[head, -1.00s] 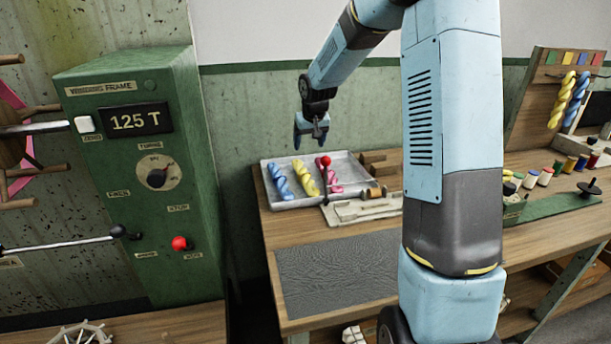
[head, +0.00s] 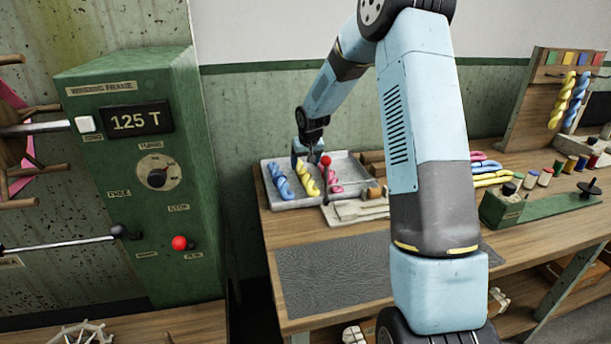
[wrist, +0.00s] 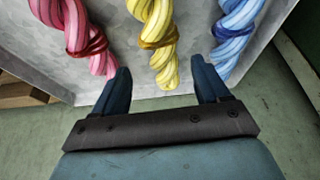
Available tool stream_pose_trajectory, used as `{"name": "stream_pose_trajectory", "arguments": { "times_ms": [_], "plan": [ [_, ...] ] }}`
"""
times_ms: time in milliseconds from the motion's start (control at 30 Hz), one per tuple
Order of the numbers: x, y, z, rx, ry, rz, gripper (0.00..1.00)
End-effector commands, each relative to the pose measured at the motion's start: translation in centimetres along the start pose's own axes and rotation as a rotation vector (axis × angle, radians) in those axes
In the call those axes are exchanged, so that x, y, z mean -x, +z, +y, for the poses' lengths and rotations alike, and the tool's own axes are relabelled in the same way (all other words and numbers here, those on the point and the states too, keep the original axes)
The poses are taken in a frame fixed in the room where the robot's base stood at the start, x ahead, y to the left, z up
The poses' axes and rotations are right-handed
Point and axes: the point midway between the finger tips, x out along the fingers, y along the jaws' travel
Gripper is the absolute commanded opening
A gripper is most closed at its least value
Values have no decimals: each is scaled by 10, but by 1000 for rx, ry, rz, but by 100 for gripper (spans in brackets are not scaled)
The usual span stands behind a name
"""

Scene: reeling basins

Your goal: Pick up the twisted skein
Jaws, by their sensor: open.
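Three twisted skeins lie side by side in a grey metal tray (head: 345,160): a blue skein (head: 280,181), a yellow skein (head: 307,180) and a pink skein (head: 333,180). My gripper (head: 305,158) is over the tray, at the far end of the yellow skein. In the wrist view, its two fingers are spread apart and empty. The yellow skein (wrist: 157,35), with a brown tie, points into the gap between the fingertips. The pink skein (wrist: 78,40) is outside the left finger, and the blue skein (wrist: 235,35) is outside the right one.
A red-knobbed lever (head: 326,161) stands at the tray's right front. A dark mat (head: 335,272) lies bare on the bench. The green winding frame cabinet (head: 140,180) is to the left. More skeins (head: 490,178) and small spools lie to the right, partly behind my arm.

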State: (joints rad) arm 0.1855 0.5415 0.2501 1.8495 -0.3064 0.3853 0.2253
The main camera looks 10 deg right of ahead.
Motion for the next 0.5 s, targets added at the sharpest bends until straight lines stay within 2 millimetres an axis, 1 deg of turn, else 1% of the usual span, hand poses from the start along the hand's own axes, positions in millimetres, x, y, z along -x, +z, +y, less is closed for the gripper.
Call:
{"name": "stream_pose_trajectory", "arguments": {
  "times_ms": [300,400,500],
  "plan": [
    [-39,0,-2,0,0,-2,74],
    [-47,0,-2,-1,0,-1,74],
    [-49,0,-2,-1,0,0,74]
  ]
}}
